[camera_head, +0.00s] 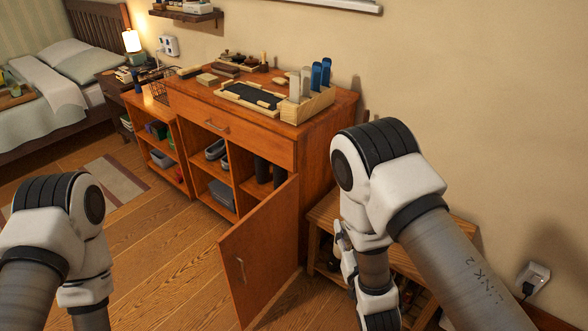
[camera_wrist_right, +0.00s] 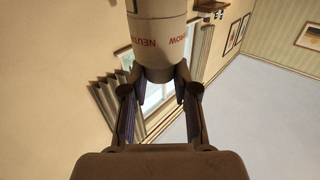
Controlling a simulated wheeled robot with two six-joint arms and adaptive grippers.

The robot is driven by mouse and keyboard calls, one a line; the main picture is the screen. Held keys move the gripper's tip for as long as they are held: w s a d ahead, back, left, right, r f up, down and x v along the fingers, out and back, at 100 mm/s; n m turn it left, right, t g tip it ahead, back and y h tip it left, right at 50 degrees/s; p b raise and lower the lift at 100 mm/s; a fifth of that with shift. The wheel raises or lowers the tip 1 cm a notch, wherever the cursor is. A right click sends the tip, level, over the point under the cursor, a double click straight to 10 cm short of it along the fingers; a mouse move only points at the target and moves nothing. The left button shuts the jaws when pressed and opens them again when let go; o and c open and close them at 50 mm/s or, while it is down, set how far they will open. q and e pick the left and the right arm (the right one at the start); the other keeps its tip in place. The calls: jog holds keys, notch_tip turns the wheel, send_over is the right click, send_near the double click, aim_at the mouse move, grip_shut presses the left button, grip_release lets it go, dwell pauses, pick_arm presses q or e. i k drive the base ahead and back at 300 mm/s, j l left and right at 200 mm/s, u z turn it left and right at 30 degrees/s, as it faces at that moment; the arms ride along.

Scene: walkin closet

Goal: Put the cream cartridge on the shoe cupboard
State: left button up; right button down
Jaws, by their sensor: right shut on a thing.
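The cream cartridge (camera_wrist_right: 158,42) is a cream cylinder with red lettering, at the top of the right wrist view. My right gripper (camera_wrist_right: 158,82) is shut on its lower end, a finger on each side. The cartridge's far end is out of that view, and I cannot make it out in the head view. The shoe cupboard (camera_head: 262,150) appears to be the orange-brown wooden cupboard in the middle of the head view, left of my right arm. Its door (camera_head: 260,250) stands open. My left arm is at the lower left; its gripper is not visible.
On the cupboard top are a dark mat in a wooden tray (camera_head: 228,92), and a wooden rack (camera_head: 308,106) with blue and pale cylinders. A slatted bench (camera_head: 322,215) stands under my right arm. The open door juts into the floor space. The cupboard's right rear top looks clear.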

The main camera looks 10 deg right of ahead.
aim_at(266, 194)
jog(key=i+j+z, duration=0.15)
jog(key=z, duration=0.25)
jog(key=i+j+z, duration=0.15)
jog(key=j+z, duration=0.2)
jog(key=i+j+z, duration=0.1)
jog(key=j+z, duration=0.3)
jog(key=i+j+z, duration=0.15)
jog(key=j, duration=1.1)
jog(key=i+j+z, duration=0.15)
jog(key=j, duration=1.1)
jog(key=i+j+z, duration=0.2)
jog(key=j, duration=1.1)
jog(key=i+j, duration=0.2)
jog(key=j, duration=0.15)
jog(key=i+j, duration=0.2)
jog(key=j, duration=0.15)
